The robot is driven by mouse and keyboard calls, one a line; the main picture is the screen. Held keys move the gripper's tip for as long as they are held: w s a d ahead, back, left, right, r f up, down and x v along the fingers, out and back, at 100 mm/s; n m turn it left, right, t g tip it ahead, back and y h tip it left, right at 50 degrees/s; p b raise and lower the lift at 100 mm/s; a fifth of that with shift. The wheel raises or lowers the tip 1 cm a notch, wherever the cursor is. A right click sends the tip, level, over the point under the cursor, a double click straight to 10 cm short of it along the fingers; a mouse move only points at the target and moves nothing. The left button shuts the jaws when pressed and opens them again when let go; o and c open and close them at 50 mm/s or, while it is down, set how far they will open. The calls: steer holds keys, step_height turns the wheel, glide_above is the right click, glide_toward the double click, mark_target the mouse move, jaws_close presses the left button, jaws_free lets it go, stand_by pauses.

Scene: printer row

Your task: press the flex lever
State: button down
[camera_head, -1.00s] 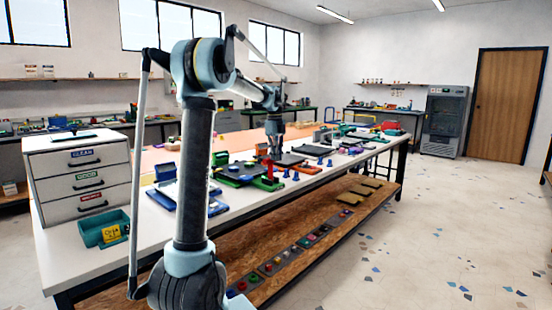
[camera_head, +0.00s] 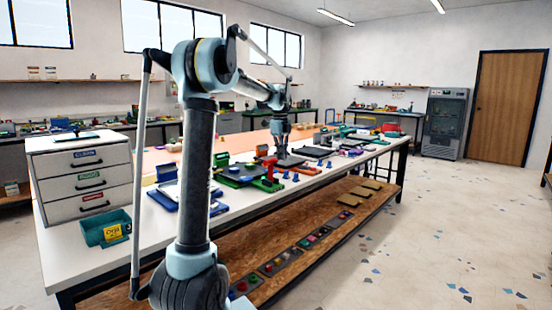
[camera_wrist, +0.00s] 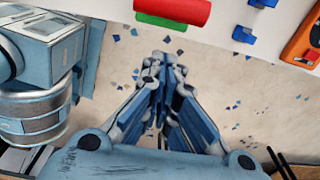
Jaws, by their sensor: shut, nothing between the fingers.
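A green stand with a red upright part, which looks like the flex lever (camera_head: 268,172), is on the near edge of the long white bench. In the wrist view a red bar (camera_wrist: 172,10) with green under it shows at the top edge, partly cut off by the frame. My gripper (camera_wrist: 160,65) is shut and empty, its fingertips pointing up the picture towards the red bar and apart from it. Speckled floor shows around the fingers. In the head view my gripper (camera_head: 281,150) appears just right of the red part; its fingertips are hard to make out there.
Blue clips (camera_wrist: 243,34) and an orange device (camera_wrist: 303,42) are right of the red bar. On the bench, a drawer cabinet (camera_head: 82,180) and a teal tray (camera_head: 97,231) are at the left. A wooden lower shelf (camera_head: 300,225) runs underneath. Floor at right is clear.

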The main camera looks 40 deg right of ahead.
steer(key=w+r, duration=0.5)
steer(key=r, duration=0.3)
steer(key=shift+a, duration=0.25)
steer(key=s+a+f+n+t, duration=0.1)
steer(key=s+a+f+n, duration=0.15)
steer(key=a+n, duration=1)
steer(key=s+a+f+n, duration=0.1)
steer(key=a+f+n, duration=0.3)
steer(key=a, duration=1.7)
steer(key=s+a+f+n+t, duration=0.2)
steer(key=s+a+f+n, duration=1.6)
steer(key=f, duration=0.5)
steer(key=shift+s+a, duration=0.4)
steer(key=shift+a, duration=0.8)
